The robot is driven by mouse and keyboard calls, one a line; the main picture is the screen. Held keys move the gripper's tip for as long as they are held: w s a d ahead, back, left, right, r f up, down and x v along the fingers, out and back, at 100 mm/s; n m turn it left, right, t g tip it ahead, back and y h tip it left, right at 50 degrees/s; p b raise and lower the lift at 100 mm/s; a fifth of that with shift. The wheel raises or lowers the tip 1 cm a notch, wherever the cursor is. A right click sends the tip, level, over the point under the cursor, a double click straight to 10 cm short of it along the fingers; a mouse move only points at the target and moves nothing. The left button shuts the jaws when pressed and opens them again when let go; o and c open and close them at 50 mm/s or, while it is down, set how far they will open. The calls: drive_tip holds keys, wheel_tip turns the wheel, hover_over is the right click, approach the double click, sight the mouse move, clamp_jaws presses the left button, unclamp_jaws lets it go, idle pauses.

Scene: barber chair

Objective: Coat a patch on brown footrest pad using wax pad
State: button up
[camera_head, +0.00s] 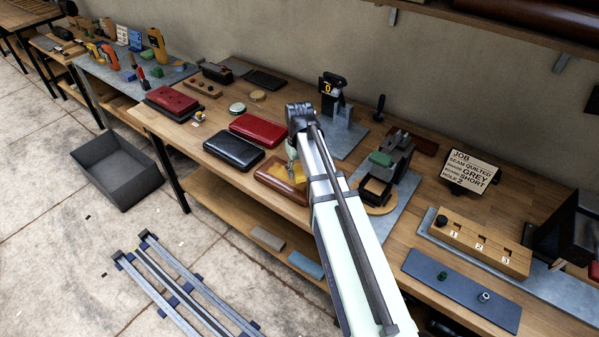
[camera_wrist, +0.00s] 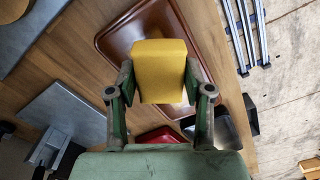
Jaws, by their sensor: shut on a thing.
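The brown footrest pad (camera_head: 270,187) lies on the workbench near its front edge, beside the black pad. In the wrist view the brown footrest pad (camera_wrist: 118,40) is a glossy rounded slab behind my gripper. My gripper (camera_wrist: 160,78) is shut on a yellow block, the wax pad (camera_wrist: 160,60), with one finger on each side. In the head view the wax pad (camera_head: 289,172) shows as yellow over the brown pad, below my gripper (camera_head: 292,153). I cannot tell whether it touches the surface. My gripper and the wax pad hide part of the brown pad.
A black pad (camera_head: 234,149) and a red pad (camera_head: 257,130) lie to the left and behind. A clamp-like fixture (camera_head: 392,160) on a grey plate stands to the right. A grey bin (camera_head: 117,172) sits on the floor. A job sign (camera_head: 472,168) stands farther right.

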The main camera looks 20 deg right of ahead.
drive_tip(key=shift+r+p, duration=0.65)
drive_tip(key=shift+r, duration=0.65)
